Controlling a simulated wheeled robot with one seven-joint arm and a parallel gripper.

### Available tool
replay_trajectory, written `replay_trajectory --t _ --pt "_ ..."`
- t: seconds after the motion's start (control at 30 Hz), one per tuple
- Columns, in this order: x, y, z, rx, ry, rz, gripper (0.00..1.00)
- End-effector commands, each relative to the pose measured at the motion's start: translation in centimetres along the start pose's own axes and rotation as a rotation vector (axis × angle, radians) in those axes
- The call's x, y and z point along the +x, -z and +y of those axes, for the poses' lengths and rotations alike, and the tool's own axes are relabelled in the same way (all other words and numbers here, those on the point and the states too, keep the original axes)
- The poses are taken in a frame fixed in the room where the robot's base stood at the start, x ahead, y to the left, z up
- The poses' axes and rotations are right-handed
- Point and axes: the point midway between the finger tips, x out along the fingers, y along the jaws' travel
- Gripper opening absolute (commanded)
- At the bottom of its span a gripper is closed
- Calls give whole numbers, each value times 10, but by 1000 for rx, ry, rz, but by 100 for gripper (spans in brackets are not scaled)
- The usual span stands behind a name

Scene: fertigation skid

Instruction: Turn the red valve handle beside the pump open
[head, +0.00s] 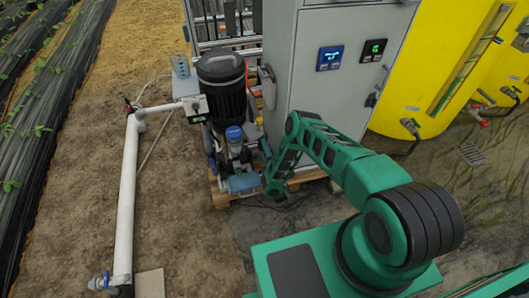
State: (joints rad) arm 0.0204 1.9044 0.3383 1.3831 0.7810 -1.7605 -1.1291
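The pump (238,150) stands low on a wooden pallet, with a blue cap on top, in front of a black ribbed filter or motor housing (222,85). My gripper (274,188) hangs at the end of my green arm, just right of the pump and in front of the grey cabinet. It is small and dark here, so its fingers cannot be made out. I cannot pick out a red handle right at the pump; my arm and gripper cover part of that side.
A grey cabinet (330,85) with two displays stands behind my arm. Yellow tanks (425,75) with valves are at right; one valve has a red part (480,116). A white pipe (127,200) with a blue-handled valve (100,282) runs along the left. Bare soil lies between.

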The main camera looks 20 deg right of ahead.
Motion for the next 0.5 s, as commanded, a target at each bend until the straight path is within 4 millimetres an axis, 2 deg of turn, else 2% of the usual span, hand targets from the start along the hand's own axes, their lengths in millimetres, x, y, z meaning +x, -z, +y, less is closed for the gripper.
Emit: replay_trajectory --t 0.33,0.37,0.4,0.43,0.5 --pt "-3 2 -3 -4 8 2 48" --pt "-3 1 -3 -4 8 2 73" --pt "-3 1 -3 -4 8 2 82" --pt "-3 1 -3 -4 8 2 89" --pt "-2 1 -2 -4 6 1 89"
